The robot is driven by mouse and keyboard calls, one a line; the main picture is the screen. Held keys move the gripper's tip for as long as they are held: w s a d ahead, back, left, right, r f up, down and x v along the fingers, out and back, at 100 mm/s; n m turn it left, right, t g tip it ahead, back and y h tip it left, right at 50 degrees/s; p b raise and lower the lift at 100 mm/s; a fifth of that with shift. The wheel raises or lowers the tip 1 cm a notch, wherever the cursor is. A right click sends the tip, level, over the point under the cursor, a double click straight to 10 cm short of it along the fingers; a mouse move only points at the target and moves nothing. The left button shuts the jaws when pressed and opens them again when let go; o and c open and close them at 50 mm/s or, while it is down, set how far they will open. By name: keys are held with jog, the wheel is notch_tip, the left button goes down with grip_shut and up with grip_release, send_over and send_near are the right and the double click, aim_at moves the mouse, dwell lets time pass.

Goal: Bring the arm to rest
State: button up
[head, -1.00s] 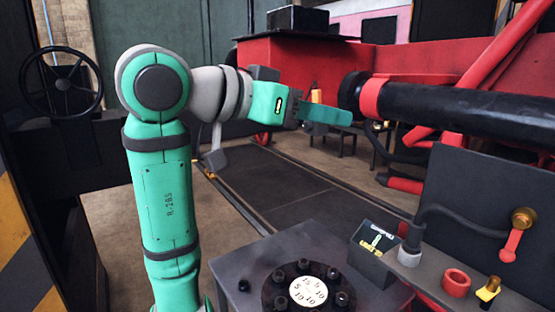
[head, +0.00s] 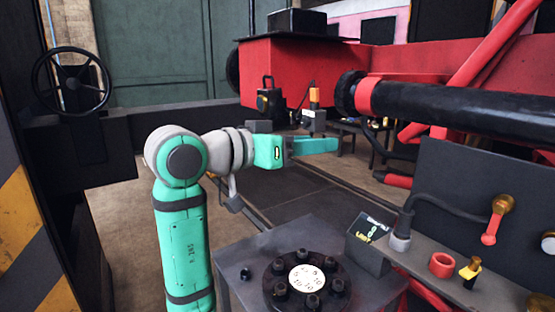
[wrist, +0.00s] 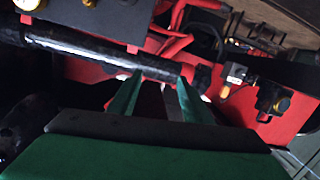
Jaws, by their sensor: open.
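My gripper (head: 318,145) is at the end of my green and grey arm, held out level to the right in the head view. It is in front of the red machinery and left of the black cylinder's end. In the wrist view my gripper (wrist: 155,85) shows two green fingers spread apart with nothing between them. The fingers point toward a black bar (wrist: 100,57) and red parts behind it; I cannot tell how far off these are.
A grey block with a bolted round gauge (head: 306,278) stands below my gripper. A small display box (head: 368,243) is beside it. A thick black cylinder (head: 450,104) lies to the right. A black handwheel (head: 70,80) is at the left. Open floor shows behind my arm.

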jog(key=w+a+f+n+t+y, duration=0.15)
jog(key=w+f+n, duration=0.25)
jog(key=f, duration=0.8)
jog(key=w+a+f+n+t+y, duration=0.1)
jog(key=w+f+n+t, duration=0.2)
jog(key=f, duration=0.9)
jog(key=s+a+f+n+t+y, duration=0.1)
jog(key=s+f+n+y, duration=0.25)
jog(key=f, duration=0.85)
jog(key=s+a+f+n+t+y, duration=0.15)
jog(key=s+f, duration=0.35)
jog(key=f, duration=0.7)
jog(key=s+a+f+g+y, duration=0.1)
jog(key=s+f+y, duration=0.2)
jog(key=s+f, duration=0.6)
jog(key=s+f+y, duration=0.3)
jog(key=s+f, duration=0.2)
jog(key=s, duration=0.7)
jog(key=s+r+m, duration=0.1)
jog(key=s, duration=0.9)
jog(key=s+r+m, duration=0.2)
jog(key=s, duration=0.9)
jog(key=shift+a+r, duration=0.2)
jog(key=shift+r, duration=0.1)
